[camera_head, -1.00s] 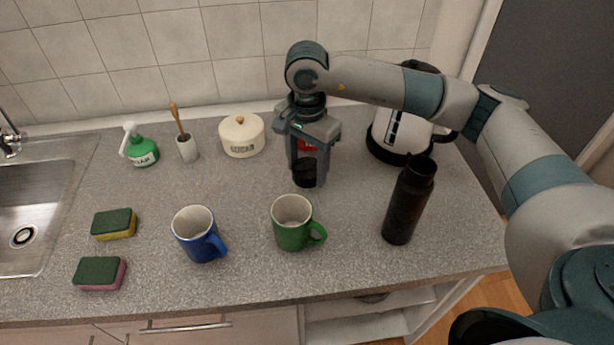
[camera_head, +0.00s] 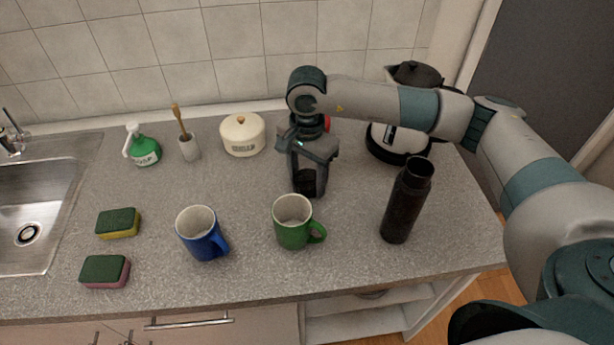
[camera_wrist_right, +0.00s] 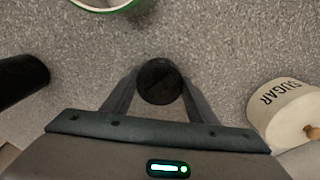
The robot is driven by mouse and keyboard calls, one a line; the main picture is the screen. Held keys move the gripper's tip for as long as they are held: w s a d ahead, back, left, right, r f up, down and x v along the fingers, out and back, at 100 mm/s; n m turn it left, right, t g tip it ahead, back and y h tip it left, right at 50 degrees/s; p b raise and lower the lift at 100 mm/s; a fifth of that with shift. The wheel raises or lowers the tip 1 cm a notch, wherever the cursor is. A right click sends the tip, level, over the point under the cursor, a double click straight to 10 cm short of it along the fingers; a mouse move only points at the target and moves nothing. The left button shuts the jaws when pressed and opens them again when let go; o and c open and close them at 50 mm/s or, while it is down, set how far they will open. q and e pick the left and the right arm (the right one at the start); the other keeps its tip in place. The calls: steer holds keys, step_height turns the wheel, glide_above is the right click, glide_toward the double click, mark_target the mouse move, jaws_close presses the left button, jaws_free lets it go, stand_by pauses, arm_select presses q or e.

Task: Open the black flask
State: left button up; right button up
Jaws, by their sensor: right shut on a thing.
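The black flask (camera_head: 403,208) stands upright on the counter at the right in the head view. Its top is open, with a dark mouth and no lid on it. My right gripper (camera_head: 307,188) is left of the flask, behind the green mug, and is shut on a round black lid (camera_head: 304,181). In the right wrist view the lid (camera_wrist_right: 160,82) sits between the two fingers, low over the counter; I cannot tell whether it touches. The flask's dark side (camera_wrist_right: 18,78) shows at the left edge there. My left gripper is not in view.
A green mug (camera_head: 291,235) and a blue mug (camera_head: 198,245) stand in front. The sugar pot (camera_head: 243,147) is left of my gripper, the kettle (camera_head: 385,139) behind my arm. Two sponges (camera_head: 118,226) (camera_head: 104,273) lie near the sink. Counter between gripper and flask is free.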

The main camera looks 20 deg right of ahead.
mark_target(307, 179)
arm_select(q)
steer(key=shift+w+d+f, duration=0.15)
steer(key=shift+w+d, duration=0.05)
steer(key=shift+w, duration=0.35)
arm_select(e)
steer(key=shift+f, duration=0.15)
steer(key=o, duration=1.2)
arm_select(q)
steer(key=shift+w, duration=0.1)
arm_select(e)
steer(key=shift+r, duration=0.35)
step_height(307, 179, up, 4)
steer(key=shift+f+b, duration=0.15)
steer(key=shift+b, duration=0.55)
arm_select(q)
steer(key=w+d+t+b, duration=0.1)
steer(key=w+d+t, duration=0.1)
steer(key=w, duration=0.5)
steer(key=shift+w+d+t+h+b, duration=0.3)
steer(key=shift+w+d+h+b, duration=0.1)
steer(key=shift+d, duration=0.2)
arm_select(e)
steer(key=shift+r, duration=4)
